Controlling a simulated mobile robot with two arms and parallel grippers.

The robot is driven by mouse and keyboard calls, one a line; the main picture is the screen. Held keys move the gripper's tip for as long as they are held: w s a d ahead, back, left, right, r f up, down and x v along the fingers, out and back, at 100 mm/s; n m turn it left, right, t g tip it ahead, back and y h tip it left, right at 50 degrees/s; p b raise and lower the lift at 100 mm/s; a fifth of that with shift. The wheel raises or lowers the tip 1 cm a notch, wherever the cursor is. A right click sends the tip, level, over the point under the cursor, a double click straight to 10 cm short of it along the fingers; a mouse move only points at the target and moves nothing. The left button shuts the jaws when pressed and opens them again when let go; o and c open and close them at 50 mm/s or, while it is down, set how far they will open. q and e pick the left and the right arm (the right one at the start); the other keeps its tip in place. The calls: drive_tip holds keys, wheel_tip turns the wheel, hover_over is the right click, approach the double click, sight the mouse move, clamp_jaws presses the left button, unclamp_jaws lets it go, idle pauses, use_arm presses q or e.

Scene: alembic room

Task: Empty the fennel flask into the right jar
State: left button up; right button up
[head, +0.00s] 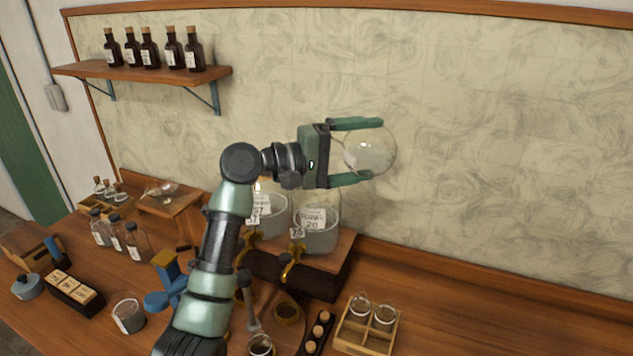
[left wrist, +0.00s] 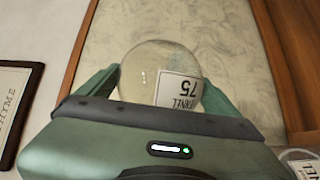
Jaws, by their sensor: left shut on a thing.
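My left gripper (head: 355,152) is shut on a round clear glass flask (head: 384,140), raised in front of the wall map. In the left wrist view the flask (left wrist: 145,75) has a white label, partly readable as "NNEL 75", which appears upside down there. Pale contents show in its lower part in the head view. Its neck and mouth cannot be made out. My right gripper is not in view.
The jars stand on a dark wooden stand (head: 325,282) with brass taps. A wooden crate with two small glass jars (head: 368,338) is at the front. A beaker (head: 128,316) and blue-capped bottles (head: 137,240) are on the left. A shelf (head: 145,76) holds several dark bottles.

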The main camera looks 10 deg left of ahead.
sight(352, 134)
use_arm(q)
drive_tip(key=shift+r, duration=0.2)
idle(0.4)
drive_tip(key=shift+a+r+n+p, duration=0.15)
drive_tip(key=shift+r+n+p, duration=0.25)
drive_tip(key=shift+p, duration=0.15)
idle(1.2)
drive_tip(key=shift+a+r+n+t+h+p, duration=0.1)
drive_tip(key=shift+r+n+t+h+p, duration=0.2)
drive_tip(key=shift+r+n+h+p, duration=0.55)
idle(2.2)
drive_tip(key=shift+w+a+r+n+y+p, duration=0.2)
drive_tip(key=shift+r+n+p, duration=0.25)
drive_tip(key=shift+p, duration=0.4)
idle(0.7)
drive_tip(key=shift+w+a+r+n+t+p, duration=0.15)
drive_tip(key=shift+r+n+t+p, duration=0.2)
drive_tip(key=shift+n+p, duration=0.3)
drive_tip(key=shift+r, duration=0.1)
drive_tip(key=shift+a+r+n, duration=0.1)
drive_tip(key=shift+r+n, duration=0.05)
drive_tip(key=shift+n, duration=0.1)
